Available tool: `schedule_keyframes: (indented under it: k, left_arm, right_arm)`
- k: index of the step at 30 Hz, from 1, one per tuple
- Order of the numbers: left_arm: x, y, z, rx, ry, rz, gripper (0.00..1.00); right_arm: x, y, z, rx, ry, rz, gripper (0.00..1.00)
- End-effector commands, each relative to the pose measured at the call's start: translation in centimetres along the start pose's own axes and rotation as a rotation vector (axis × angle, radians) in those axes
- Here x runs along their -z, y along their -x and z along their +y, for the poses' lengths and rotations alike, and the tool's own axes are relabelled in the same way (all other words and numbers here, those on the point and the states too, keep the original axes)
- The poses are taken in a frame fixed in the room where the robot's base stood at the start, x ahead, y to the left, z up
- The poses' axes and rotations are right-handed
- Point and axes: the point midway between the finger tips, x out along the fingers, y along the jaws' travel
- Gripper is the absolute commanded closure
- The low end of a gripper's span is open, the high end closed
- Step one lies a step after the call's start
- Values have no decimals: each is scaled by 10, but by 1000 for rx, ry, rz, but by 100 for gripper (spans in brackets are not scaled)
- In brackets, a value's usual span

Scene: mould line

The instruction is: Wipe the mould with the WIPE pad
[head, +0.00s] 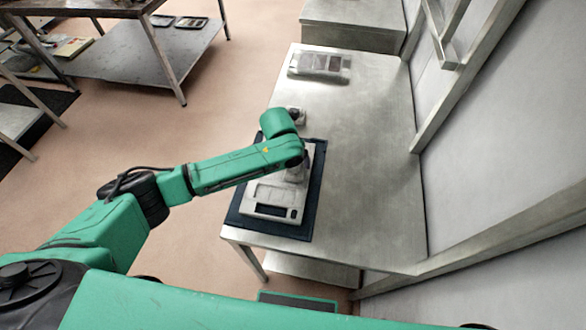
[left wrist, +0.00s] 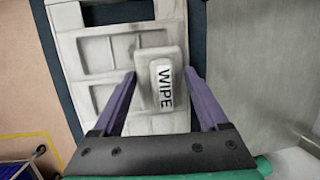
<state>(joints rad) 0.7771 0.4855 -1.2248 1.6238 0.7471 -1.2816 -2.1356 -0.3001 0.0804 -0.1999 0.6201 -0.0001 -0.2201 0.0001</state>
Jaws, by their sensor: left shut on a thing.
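The mould (head: 262,194) is a pale grey block with rectangular recesses, lying on a dark mat (head: 314,190) near the table's front left corner. It also fills the middle of the left wrist view (left wrist: 88,52). My left gripper (left wrist: 160,76) points down over the mould, its two purple fingers shut on the WIPE pad (left wrist: 146,85), a grey block with a white label reading WIPE. In the head view my left wrist hides much of the pad and part of the mould. I cannot tell whether the pad touches the mould. My right gripper is not in view.
A small grey object (head: 296,114) stands just behind the mat. A grey box-like device (head: 320,66) lies farther back on the metal table (head: 365,150). The table's right side is clear, with a wall and metal rails beside it. A shelved table stands at back left.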

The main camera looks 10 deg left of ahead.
Motion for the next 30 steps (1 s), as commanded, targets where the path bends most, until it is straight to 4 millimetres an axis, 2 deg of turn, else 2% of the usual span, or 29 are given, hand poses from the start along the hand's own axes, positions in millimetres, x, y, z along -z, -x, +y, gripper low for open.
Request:
schedule_keyframes:
  k: [6,18,23,30]
  left_arm:
    - [-7,-3,1,-1,0,0,68]
    - [-34,-8,1,-2,0,1,68]
    - [-29,-3,0,-2,-1,3,68]
    - [-10,3,0,-2,0,3,68]
  right_arm:
    - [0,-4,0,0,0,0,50]
    - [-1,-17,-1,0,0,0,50]
    - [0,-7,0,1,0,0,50]
    - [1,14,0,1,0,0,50]
